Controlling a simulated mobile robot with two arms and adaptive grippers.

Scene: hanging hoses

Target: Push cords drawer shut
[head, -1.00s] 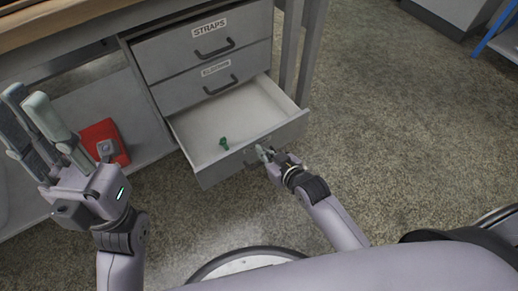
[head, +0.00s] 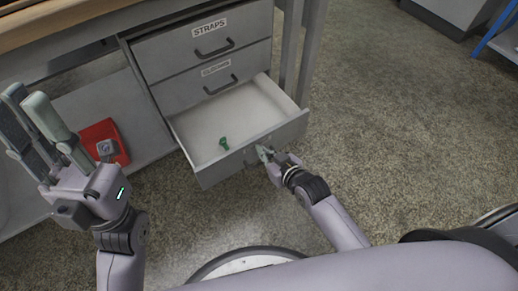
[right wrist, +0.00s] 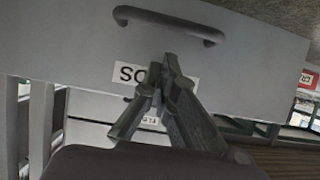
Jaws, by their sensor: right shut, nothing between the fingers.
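The cords drawer is the lowest of the cabinet drawers, standing pulled well out in the head view, with its grey front (head: 222,171) facing me. A small green object (head: 223,143) lies inside it. My right gripper (head: 263,153) is shut and empty, at the drawer front beside the handle. In the right wrist view its closed fingertips (right wrist: 166,70) cover part of the white label on the drawer front (right wrist: 225,55), below the dark handle (right wrist: 168,24). I cannot tell whether they touch the front. My left gripper (head: 28,103) is open and empty, raised at the left, away from the drawer.
Above the open drawer are the shut straps drawer (head: 235,50) and another shut labelled drawer (head: 190,92). A red item (head: 103,140) sits on the lower shelf left of the drawers. Bench legs (head: 313,50) stand at the right. The floor (head: 420,130) to the right is clear.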

